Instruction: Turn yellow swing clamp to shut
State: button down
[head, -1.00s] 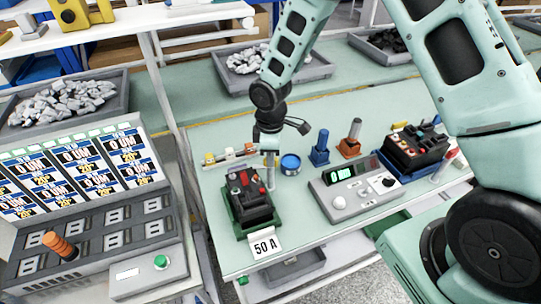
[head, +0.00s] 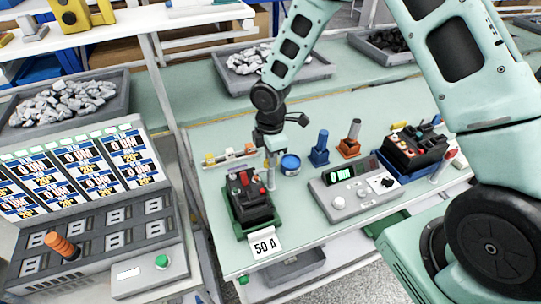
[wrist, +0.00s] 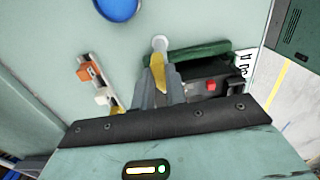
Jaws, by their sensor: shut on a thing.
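The yellow swing clamp (wrist: 157,70) shows in the wrist view between the fingers of my gripper (wrist: 162,88), which is shut on it. The clamp lies beside a pale upright post (wrist: 159,43); the post also shows in the head view (head: 271,180). The black breaker (head: 246,188) with red parts sits in a green cradle (head: 238,222), next to the post. In the wrist view the breaker (wrist: 211,86) is just right of the fingers. In the head view my gripper (head: 269,152) is above the post and hides the clamp. How far the clamp reaches over the breaker I cannot tell.
A blue round tub (head: 290,164) stands right of the post. A rail with yellow, white and orange blocks (head: 230,157) lies behind the breaker. A grey meter box (head: 345,198) is to the right, and a "50 A" card (head: 264,246) stands at the front edge.

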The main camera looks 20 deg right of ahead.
jog(key=shift+w, duration=0.1)
jog(key=c, duration=1.4)
grip_release()
jog(key=shift+c, duration=0.2)
jog(key=shift+r, duration=0.15)
notch_tip(320, 180, up, 17)
jog(key=b, duration=0.2)
jog(key=shift+b, duration=0.4)
jog(key=shift+r, duration=0.1)
jog(key=s+a+f+m+b, duration=0.2)
jog(key=s+m, duration=0.3)
jog(key=s, duration=0.8)
jog(key=s+a+f+m+b, duration=0.1)
jog(key=s+a+m, duration=0.3)
jog(key=s, duration=1)
jog(key=shift+a+f+m+y+b, duration=0.15)
jog(key=shift+f+m+y+b, duration=0.2)
jog(key=shift+m+b, duration=0.45)
